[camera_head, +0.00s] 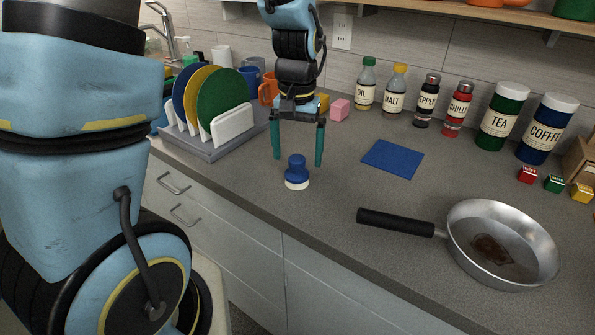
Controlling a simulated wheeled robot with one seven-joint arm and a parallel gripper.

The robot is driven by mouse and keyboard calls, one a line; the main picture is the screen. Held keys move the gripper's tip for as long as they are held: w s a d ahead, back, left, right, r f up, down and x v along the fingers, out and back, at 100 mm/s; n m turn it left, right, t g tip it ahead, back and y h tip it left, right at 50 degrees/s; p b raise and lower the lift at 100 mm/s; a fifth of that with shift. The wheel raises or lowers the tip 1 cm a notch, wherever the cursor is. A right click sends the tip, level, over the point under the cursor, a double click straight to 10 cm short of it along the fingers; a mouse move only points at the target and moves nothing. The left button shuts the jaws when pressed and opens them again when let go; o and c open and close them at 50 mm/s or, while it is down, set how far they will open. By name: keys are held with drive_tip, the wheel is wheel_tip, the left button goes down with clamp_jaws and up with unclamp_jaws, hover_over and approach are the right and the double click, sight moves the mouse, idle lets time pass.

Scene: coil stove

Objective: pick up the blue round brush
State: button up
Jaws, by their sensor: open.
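The blue round brush (297,171) stands upright on the grey counter near its front edge, with its blue knob up and a white base below. My gripper (298,162) points down with its two teal fingers apart. In the picture one finger is on each side of the brush, with the tips near the height of its knob. I cannot tell from this one view whether the fingers are level with the brush in depth. Nothing shows between the fingers other than the brush, and no contact is visible.
A dish rack (233,127) with plates stands to the left. A blue cloth (392,159) lies to the right, and a frying pan (500,245) sits at the front right. Bottles, a pink block (340,110) and canisters (503,116) line the back. Counter around the brush is clear.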

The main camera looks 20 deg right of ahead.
sight(297, 173)
drive_tip(key=shift+s+a+f+p, duration=0.1)
drive_tip(key=shift+f+p, duration=0.35)
drive_tip(key=shift+f, duration=0.85)
drive_tip(key=shift+s+f+p, duration=0.1)
drive_tip(key=shift+f+p, duration=0.3)
drive_tip(key=shift+f, duration=0.85)
drive_tip(key=shift+c, duration=0.2)
drive_tip(key=c, duration=1.4)
drive_tip(key=shift+c, duration=0.2)
wheel_tip(297, 173, up, 10)
drive_tip(key=shift+r+b, duration=0.1)
drive_tip(key=shift+b, duration=0.9)
